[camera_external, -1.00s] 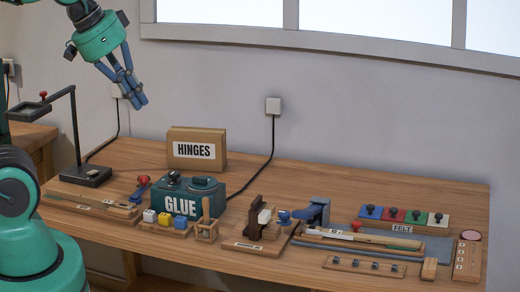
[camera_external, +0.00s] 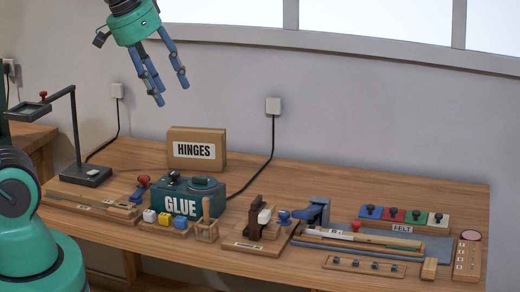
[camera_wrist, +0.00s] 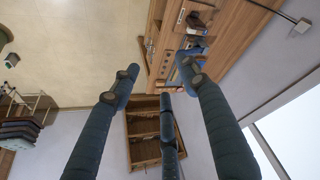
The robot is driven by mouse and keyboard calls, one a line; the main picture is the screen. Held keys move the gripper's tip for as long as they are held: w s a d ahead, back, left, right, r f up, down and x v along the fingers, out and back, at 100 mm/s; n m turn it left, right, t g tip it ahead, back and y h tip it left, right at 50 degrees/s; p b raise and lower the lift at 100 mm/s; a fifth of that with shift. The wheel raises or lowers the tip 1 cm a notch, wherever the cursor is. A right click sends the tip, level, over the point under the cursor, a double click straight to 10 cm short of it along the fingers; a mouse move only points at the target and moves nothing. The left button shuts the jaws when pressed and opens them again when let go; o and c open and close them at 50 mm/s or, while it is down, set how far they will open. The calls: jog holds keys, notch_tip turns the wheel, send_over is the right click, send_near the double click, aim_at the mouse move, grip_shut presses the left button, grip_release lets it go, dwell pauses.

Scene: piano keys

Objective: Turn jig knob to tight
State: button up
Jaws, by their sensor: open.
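A wooden jig (camera_external: 256,244) with a dark brown upright block and a white piece sits at the front middle of the bench. A blue knob (camera_external: 284,217) stands at its right side, beside a blue clamp-like part (camera_external: 316,211). Its turn setting is too small to read. My gripper (camera_external: 170,92) is open and empty, high above the back left of the bench, well apart from the jig. In the wrist view its spread blue fingers (camera_wrist: 160,85) show, with nothing between them.
A green GLUE box (camera_external: 186,205), small coloured blocks (camera_external: 165,220) and a brush holder (camera_external: 207,230) stand left of the jig. A HINGES box (camera_external: 197,150) is behind. Felt blocks (camera_external: 405,216) lie right. A lamp-like stand (camera_external: 76,140) rises at left.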

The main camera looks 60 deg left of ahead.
jog(key=w+a+f+n+g, duration=0.1)
jog(key=w+a+n, duration=0.1)
jog(key=w, duration=0.4)
jog(key=w+a+f+n, duration=0.1)
jog(key=w+a, duration=0.1)
jog(key=w, duration=0.5)
jog(key=n+g+b, duration=0.1)
jog(key=n+g, duration=0.3)
jog(key=n, duration=0.5)
send_over(284, 213)
notch_tip(284, 213, down, 30)
jog(key=shift+w, duration=0.1)
notch_tip(284, 213, down, 14)
jog(key=shift+r+b, duration=0.15)
jog(key=shift+b, duration=1)
jog(key=shift+c, duration=0.3)
grip_shut()
